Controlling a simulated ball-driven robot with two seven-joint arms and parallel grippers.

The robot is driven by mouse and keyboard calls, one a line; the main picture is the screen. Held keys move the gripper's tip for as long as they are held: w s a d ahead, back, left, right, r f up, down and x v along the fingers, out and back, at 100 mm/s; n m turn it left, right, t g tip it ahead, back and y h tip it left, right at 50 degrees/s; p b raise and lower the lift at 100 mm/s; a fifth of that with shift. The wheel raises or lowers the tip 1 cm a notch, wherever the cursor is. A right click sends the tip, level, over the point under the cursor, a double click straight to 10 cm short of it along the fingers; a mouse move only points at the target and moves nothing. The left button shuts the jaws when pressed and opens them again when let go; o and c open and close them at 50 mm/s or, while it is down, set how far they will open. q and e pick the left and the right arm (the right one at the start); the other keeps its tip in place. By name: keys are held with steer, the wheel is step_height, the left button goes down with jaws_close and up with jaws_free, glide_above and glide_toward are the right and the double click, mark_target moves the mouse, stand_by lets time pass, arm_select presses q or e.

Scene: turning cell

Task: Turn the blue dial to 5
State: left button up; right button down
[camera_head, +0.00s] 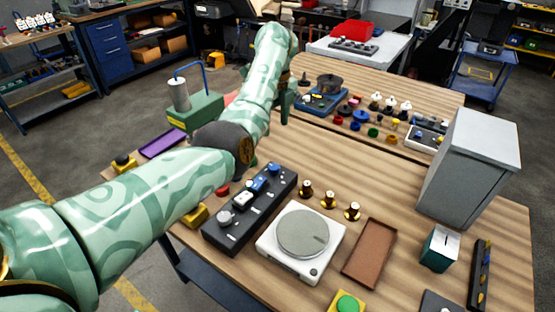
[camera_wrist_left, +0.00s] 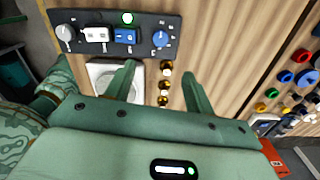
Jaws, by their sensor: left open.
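The blue dial (camera_head: 273,169) sits at the far right end of a black control panel (camera_head: 235,234). In the left wrist view, the blue dial (camera_wrist_left: 160,38) is at the panel's right end, with small marks around it too small to read. My left gripper (camera_head: 284,100) hangs beyond the panel in the head view, partly hidden by my arm. In the wrist view its two fingers (camera_wrist_left: 160,70) are apart and empty, with the dial beyond their tips, not touched. My right gripper is not in view.
The panel also carries a white dial (camera_head: 225,217), a white switch (camera_head: 243,199) and a blue switch (camera_head: 258,184). A white scale (camera_head: 280,262), gold-and-black pieces (camera_head: 329,200) and a brown tray (camera_head: 369,253) stand nearby. A grey box (camera_head: 467,168) stands at right.

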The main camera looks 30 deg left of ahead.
arm_select(q)
steer(key=b, duration=0.1)
glide_above(274, 166)
step_height(274, 166, down, 5)
step_height(274, 166, down, 9)
steer(key=b, duration=0.3)
steer(key=shift+r, duration=0.2)
steer(key=shift+f, duration=0.55)
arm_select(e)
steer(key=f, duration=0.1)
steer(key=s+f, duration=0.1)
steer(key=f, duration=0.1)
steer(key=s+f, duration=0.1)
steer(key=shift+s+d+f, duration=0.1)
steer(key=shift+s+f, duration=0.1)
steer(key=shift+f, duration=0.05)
arm_select(q)
steer(key=c, duration=1)
